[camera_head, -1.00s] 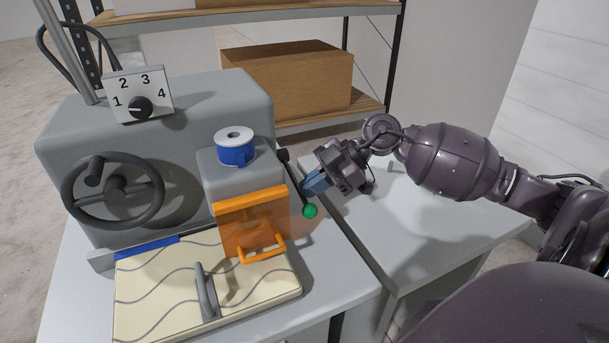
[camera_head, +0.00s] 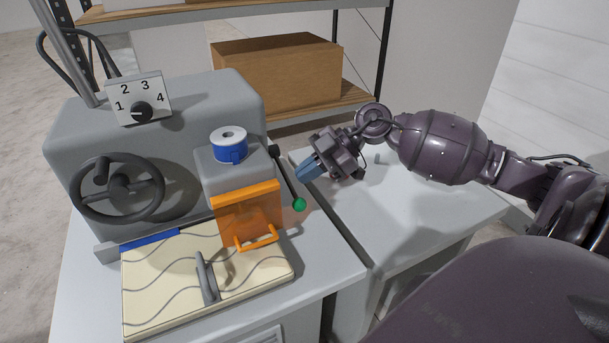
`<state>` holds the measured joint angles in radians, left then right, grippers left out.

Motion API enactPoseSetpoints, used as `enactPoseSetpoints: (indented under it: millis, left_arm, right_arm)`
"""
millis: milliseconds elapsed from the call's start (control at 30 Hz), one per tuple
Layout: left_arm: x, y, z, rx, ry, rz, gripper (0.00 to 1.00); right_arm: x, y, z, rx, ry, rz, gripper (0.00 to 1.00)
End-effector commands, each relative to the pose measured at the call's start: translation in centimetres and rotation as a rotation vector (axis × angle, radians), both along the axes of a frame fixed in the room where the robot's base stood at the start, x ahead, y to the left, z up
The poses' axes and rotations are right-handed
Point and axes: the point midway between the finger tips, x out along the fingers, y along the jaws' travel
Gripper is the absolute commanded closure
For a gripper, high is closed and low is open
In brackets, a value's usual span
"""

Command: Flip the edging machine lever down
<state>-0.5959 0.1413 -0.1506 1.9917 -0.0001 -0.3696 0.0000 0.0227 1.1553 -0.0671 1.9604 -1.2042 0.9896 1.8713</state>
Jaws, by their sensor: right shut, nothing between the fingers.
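The grey edging machine (camera_head: 155,135) stands on the left table. Its lever (camera_head: 288,181) is a thin dark rod on the machine's right side, ending in a green ball knob (camera_head: 299,205). The rod slopes down and to the right from its dark pivot, with the knob at the low end. My right gripper (camera_head: 302,172) has blue fingers and is shut and empty. It is just right of the lever and above the knob, with a small gap seen between fingers and rod. My left gripper is not in view.
An orange guard (camera_head: 249,213) with a handle and a blue spool (camera_head: 230,150) are on the machine's front. A handwheel (camera_head: 117,188) and a numbered dial (camera_head: 142,112) are at left. A patterned board (camera_head: 165,290) lies in front. The right table (camera_head: 430,205) is largely clear.

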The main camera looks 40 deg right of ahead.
Motion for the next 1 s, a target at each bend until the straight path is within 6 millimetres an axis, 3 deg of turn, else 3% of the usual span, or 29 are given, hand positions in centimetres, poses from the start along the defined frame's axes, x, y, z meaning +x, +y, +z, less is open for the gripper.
enactPoseSetpoints:
  millis: [67, 500, 1000]
  left_arm:
    - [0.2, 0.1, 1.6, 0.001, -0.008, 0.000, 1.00]
    - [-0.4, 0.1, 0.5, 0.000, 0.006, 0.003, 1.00]
    - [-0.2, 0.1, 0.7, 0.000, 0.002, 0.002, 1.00]
  right_arm:
    - [0.1, -0.6, 1.4, -0.002, -0.001, -0.002, 1.00]
    - [-3.0, -6.8, 4.9, -0.002, 0.004, -0.002, 1.00]
    - [-3.7, -8.0, 5.9, 0.000, 0.001, 0.000, 1.00]
